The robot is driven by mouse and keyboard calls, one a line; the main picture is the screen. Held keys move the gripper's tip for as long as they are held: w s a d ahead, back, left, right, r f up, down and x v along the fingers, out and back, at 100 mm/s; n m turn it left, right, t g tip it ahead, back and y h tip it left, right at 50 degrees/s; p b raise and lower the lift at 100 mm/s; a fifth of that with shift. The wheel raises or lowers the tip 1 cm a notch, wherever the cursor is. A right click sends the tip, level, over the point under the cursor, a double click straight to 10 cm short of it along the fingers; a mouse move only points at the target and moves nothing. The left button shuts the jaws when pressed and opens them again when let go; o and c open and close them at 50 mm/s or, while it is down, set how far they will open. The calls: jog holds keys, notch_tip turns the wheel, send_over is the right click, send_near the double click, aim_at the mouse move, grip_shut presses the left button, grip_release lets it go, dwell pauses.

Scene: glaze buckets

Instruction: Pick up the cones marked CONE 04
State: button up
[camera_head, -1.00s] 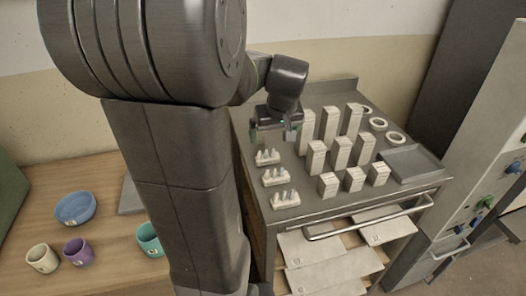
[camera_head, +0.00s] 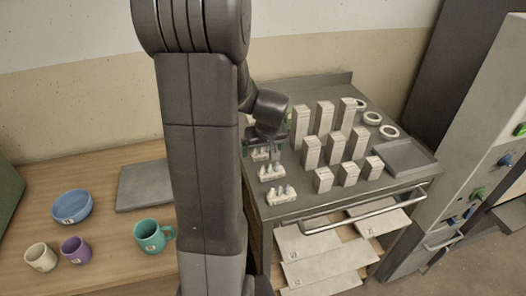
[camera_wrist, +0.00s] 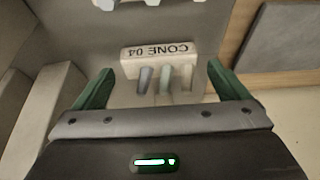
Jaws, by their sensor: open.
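A small white cone holder labelled CONE 04 (camera_wrist: 157,53) shows upside down in the wrist view, with 3 cones (camera_wrist: 165,78) on it, greyish, greenish and pale. My gripper (camera_wrist: 162,84) is open, its green fingers apart on either side of the cones. No contact is visible. In the head view my gripper (camera_head: 265,146) is low over the back holder (camera_head: 261,155) of a row on the cart, partly covering it. The labels cannot be read there.
Two more cone holders, the middle one (camera_head: 271,173) and the front one (camera_head: 281,196), stand nearer the cart's front. Several white upright blocks (camera_head: 324,118) stand close on the right. White rings (camera_head: 372,118) and a grey tray (camera_head: 405,158) lie beyond. Cups stand on the wooden table.

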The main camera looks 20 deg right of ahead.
jog(key=c, duration=1.1)
